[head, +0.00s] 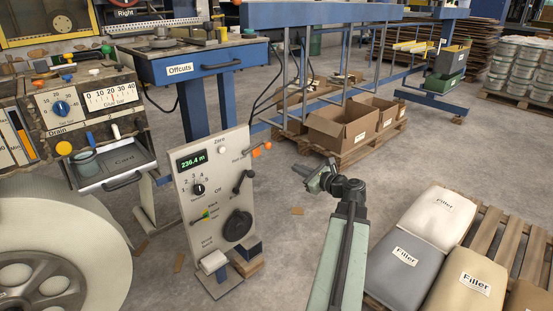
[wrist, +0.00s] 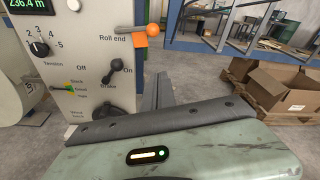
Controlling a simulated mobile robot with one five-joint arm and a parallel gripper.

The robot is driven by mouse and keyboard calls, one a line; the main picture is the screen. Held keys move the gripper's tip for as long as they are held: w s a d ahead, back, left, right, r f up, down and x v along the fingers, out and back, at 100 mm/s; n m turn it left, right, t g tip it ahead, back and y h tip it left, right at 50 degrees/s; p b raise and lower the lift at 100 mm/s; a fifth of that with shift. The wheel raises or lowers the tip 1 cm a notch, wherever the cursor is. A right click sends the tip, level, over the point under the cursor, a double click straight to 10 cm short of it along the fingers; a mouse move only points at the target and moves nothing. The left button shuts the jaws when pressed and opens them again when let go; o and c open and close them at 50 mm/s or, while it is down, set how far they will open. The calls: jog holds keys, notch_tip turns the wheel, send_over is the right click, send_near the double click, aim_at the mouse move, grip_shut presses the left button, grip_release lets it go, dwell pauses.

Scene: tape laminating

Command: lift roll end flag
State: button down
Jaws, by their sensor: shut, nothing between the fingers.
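The roll end flag is a short lever with an orange ball (head: 267,146) and an orange square tab below it. It sticks out from the upper right edge of the grey control panel (head: 188,215). In the wrist view the flag (wrist: 142,42) shows at top centre, beside the "Roll end" label, its lever about level. My gripper (head: 310,179) is shut and empty, to the right of the panel and apart from the flag. In the wrist view my gripper (wrist: 165,90) points toward the panel's right edge, below the flag; its body hides part of the fingers.
The panel also carries a black brake lever (head: 243,181), a tension knob and a big dark knob (head: 238,225). Open cardboard boxes (head: 340,127) stand on a pallet behind. Filler bags (head: 405,258) lie at right. Bare floor (head: 290,235) lies between panel and arm.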

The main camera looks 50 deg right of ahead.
jog(key=p, duration=0.2)
send_near(259, 153)
jog(key=w+d, duration=0.2)
jog(key=d, duration=0.1)
jog(key=shift+w+d+r, duration=0.1)
jog(key=shift+w+d, duration=0.05)
jog(key=shift+w, duration=0.25)
